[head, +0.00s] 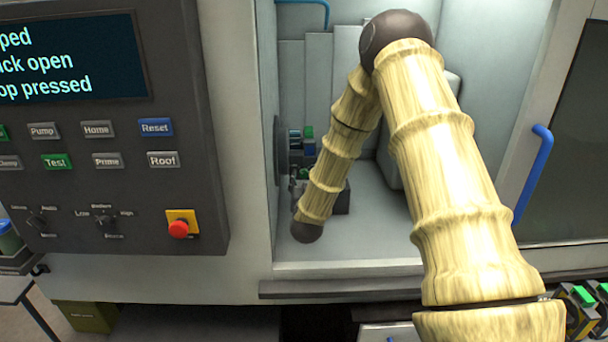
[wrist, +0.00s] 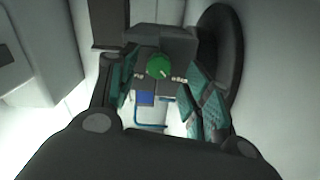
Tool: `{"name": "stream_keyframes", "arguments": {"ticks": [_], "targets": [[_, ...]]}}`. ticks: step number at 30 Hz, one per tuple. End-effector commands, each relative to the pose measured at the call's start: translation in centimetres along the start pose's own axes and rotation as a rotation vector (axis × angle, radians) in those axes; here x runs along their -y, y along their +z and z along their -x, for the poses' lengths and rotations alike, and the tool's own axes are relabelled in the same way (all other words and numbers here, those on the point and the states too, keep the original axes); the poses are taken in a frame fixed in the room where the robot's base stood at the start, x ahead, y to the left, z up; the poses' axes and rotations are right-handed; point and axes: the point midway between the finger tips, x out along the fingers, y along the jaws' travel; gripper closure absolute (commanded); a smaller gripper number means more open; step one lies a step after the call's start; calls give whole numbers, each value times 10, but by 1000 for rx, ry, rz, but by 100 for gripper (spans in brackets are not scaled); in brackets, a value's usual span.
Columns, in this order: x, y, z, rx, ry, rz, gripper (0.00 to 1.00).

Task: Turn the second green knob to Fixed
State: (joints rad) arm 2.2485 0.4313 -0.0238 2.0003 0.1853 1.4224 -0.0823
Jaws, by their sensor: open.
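A round green knob (wrist: 158,66) with a pale pointer mark sits on a grey block (wrist: 178,45) in the wrist view. Small pale labels flank it, too blurred to read, so I cannot tell its setting. My gripper (wrist: 160,76) is open, its teal-padded fingers to the left and right of the knob with gaps showing; I cannot tell the depth left to it. In the head view my gripper is inside the enclosure, mostly hidden by my arm. A small green part (head: 308,132) shows there beside a dark disc; I cannot tell if it is the knob.
A blue square (wrist: 146,98) lies below the knob. A large dark disc (wrist: 222,50) is close to the right finger. The control panel (head: 190,215) with a red stop button (head: 178,229) is left of the opening. A blue door handle (head: 533,170) is right.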

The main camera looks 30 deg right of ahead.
Motion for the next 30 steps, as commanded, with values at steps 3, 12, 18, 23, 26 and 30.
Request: {"name": "stream_keyframes", "arguments": {"ticks": [3, 12, 18, 23, 26, 30], "targets": [[-1, -2, -14, 0, 2, -1, 51], [-2, 0, -28, 1, 3, 0, 51], [-2, 0, -28, 0, 3, 0, 51], [-2, 0, -28, 0, 3, 0, 76], [-2, 0, -28, 0, 3, 0, 94], [-2, 0, -28, 0, 3, -1, 97]]}}
